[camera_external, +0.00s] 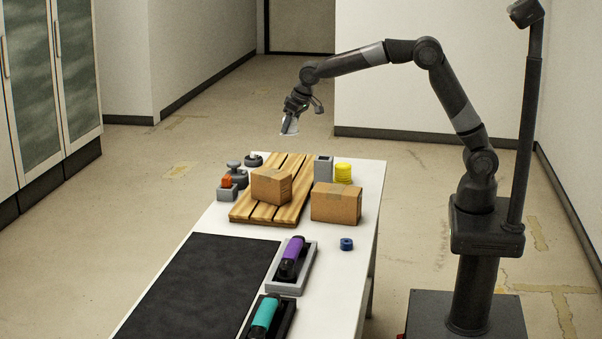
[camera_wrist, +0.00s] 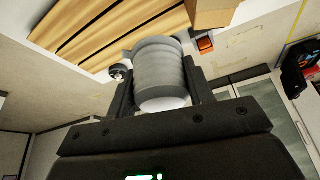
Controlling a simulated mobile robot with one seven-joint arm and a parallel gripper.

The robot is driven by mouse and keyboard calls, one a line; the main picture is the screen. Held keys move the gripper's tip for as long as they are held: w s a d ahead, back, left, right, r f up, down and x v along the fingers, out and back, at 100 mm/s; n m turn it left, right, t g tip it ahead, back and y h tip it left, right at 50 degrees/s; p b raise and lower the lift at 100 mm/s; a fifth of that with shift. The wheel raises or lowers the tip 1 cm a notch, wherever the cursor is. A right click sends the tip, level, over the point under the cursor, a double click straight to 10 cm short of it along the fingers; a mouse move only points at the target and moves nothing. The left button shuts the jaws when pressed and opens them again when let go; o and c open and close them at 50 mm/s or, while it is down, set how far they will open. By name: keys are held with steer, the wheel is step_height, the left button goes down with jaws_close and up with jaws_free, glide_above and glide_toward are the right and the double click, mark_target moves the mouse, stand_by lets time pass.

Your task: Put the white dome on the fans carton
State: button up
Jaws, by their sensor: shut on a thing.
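My gripper (camera_external: 290,125) is raised above the far end of the table, clear of everything on it. In the wrist view its fingers are closed on the sides of a pale ribbed round body with a white end, which I take as the white dome (camera_wrist: 158,72). The dome shows as a small pale shape (camera_external: 289,128) in the external view. One brown carton (camera_external: 271,187) sits on the slatted wooden pallet; its corner shows in the wrist view (camera_wrist: 212,12). Another brown carton (camera_external: 336,204) stands at the pallet's right. No label is readable, so I cannot tell which is the fans carton.
The wooden pallet (camera_external: 256,212) lies on the white table. A grey block (camera_external: 323,169), a yellow stack (camera_external: 343,173) and small grey and orange items (camera_external: 226,183) surround it. A blue ring (camera_external: 346,244), two handsets in cradles and a black mat (camera_external: 200,285) are nearer.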

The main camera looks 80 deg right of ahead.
glide_above(267, 171)
steer(key=s, duration=0.2)
steer(key=f, duration=0.6)
steer(key=shift+w+a+f, duration=0.15)
steer(key=shift+a+f, duration=0.15)
steer(key=shift+f, duration=0.05)
steer(key=shift+a+f, duration=0.15)
steer(key=shift+f, duration=1.9)
steer(key=shift+f, duration=0.2)
steer(key=o, duration=1)
